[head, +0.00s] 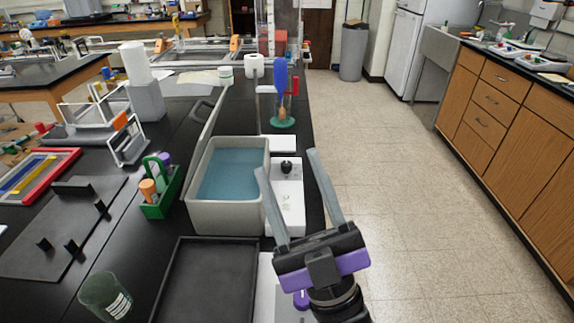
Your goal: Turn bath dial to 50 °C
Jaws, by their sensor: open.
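The water bath (227,214) stands on the black bench, a grey tub of blue water with its lid raised at the left. Its white control panel (291,208) is on the right side of the tub. The black dial (286,167) sits near the far end of that panel. The dial's setting and any scale are too small to read. My gripper (288,160) is open, its two grey fingers spread and pointing away from me. The fingertips appear on either side of the dial in the picture; I cannot tell how far above the panel they are. Nothing is between the fingers.
A black tray (207,285) lies in front of the bath. A green caddy (160,190) with bottles stands left of it, and a glass beaker (106,294) is nearer. A blue-handled tool (281,80) stands behind the panel. Open floor lies right of the bench.

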